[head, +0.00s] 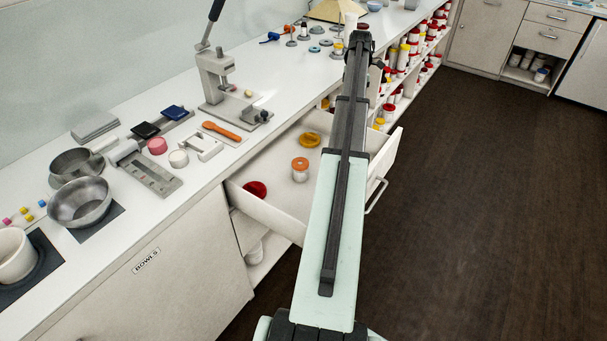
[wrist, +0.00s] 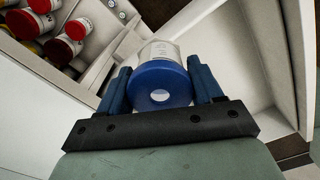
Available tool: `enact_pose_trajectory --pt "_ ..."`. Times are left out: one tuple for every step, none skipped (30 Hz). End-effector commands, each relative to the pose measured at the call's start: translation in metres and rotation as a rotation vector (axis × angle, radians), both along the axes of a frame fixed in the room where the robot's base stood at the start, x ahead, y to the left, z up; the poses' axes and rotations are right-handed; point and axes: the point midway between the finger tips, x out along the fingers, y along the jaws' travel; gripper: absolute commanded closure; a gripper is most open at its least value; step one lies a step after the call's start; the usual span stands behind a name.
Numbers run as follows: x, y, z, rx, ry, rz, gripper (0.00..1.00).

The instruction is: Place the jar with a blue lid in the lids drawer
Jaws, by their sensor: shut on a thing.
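In the wrist view my gripper (wrist: 160,72) is shut on the jar with a blue lid (wrist: 152,92). A dark blue finger stands on each side of it. The lid faces the camera, and the clear-white jar body shows beyond it. White drawer walls and floor show around the jar; I cannot tell whether it touches the floor. In the head view the open drawer (head: 279,213) holds a red lid (head: 255,190), an orange-lidded jar (head: 300,169) and a yellow lid (head: 309,140). My arm covers part of the drawer there and hides the held jar.
Shelves with several red-lidded jars (wrist: 65,47) lie beside the drawer in the wrist view. The white counter (head: 112,232) carries a lever press (head: 222,85), bowls (head: 80,202) and tools. Dark floor (head: 480,200) is clear at right.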

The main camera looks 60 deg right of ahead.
Motion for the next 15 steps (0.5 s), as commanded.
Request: enact_pose_trajectory --pt "-0.023 0.018 -0.014 0.001 0.000 -0.019 0.66" --pt "-0.032 0.026 -0.020 0.001 0.000 -0.030 0.66" --pt "-0.044 0.036 -0.029 0.001 0.000 -0.045 0.66" --pt "-0.051 0.044 -0.034 0.001 0.000 -0.057 0.66" --pt "-0.059 0.052 -0.040 0.001 0.000 -0.070 0.66" --pt "-0.064 0.062 -0.045 0.000 0.000 -0.082 0.66" --pt "-0.068 0.070 -0.050 0.000 0.000 -0.092 0.66" --pt "-0.070 0.076 -0.052 0.000 0.000 -0.102 0.66" --pt "-0.073 0.085 -0.055 0.000 0.000 -0.113 0.66" --pt "-0.074 0.089 -0.056 0.000 0.000 -0.124 0.66" --pt "-0.076 0.093 -0.057 0.000 0.000 -0.135 0.66" --pt "-0.077 0.097 -0.057 -0.001 -0.001 -0.151 0.66" --pt "-0.078 0.099 -0.058 -0.001 -0.001 -0.163 0.66" --pt "-0.078 0.099 -0.058 -0.001 -0.001 -0.181 0.66" --pt "-0.077 0.097 -0.058 -0.001 -0.001 -0.204 0.66"
